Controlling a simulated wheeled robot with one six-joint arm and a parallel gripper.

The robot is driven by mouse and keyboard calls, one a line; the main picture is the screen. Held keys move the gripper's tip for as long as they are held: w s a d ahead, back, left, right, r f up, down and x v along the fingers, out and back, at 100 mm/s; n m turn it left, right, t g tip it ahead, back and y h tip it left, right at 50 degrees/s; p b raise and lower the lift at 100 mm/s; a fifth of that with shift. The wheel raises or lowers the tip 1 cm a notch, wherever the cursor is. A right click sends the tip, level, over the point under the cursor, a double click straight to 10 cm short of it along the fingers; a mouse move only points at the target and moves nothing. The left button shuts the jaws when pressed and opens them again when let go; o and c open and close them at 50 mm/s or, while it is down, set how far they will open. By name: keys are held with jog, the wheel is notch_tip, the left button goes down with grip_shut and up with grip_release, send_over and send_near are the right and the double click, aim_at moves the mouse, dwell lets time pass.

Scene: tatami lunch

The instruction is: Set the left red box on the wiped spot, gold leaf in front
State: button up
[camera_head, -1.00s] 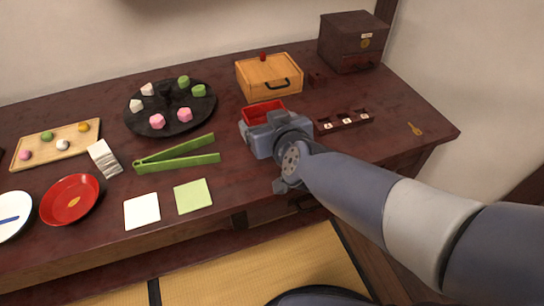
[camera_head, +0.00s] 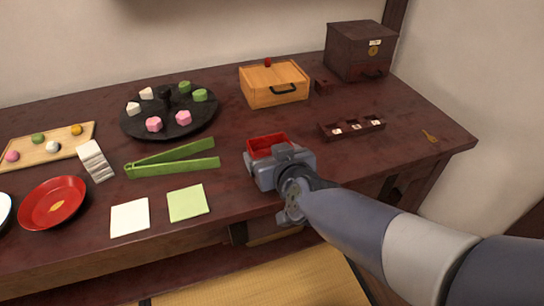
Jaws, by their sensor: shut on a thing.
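A red open-topped box (camera_head: 268,142) is in my gripper (camera_head: 279,162), near the front edge of the dark red table. My gripper is shut on it, and its grey body hides the box's near side. I cannot tell whether the box touches the table. No gold leaf shows on the visible part of the box. I cannot make out a wiped spot or a second red box like it.
A dark compartment tray (camera_head: 352,128) and a small gold utensil (camera_head: 430,136) lie to the right. A wooden box (camera_head: 274,90) stands behind. Green tongs (camera_head: 172,162), a green square (camera_head: 187,203), and a red dish (camera_head: 52,220) with a gold mark are left. Bare tabletop surrounds the gripper.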

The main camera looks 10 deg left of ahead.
jog(key=shift+f, duration=0.15)
jog(key=o, duration=0.9)
jog(key=shift+r, duration=0.2)
jog(key=shift+s+d+r+p, duration=0.1)
jog(key=shift+s+r+p, duration=0.15)
jog(key=shift+p, duration=0.1)
jog(key=p+v, duration=0.6)
jog(key=v, duration=0.3)
jog(key=shift+s+d+r, duration=0.2)
jog(key=shift+s, duration=0.1)
jog(key=shift+s+d+p, duration=0.45)
jog(key=shift+s+p, duration=0.2)
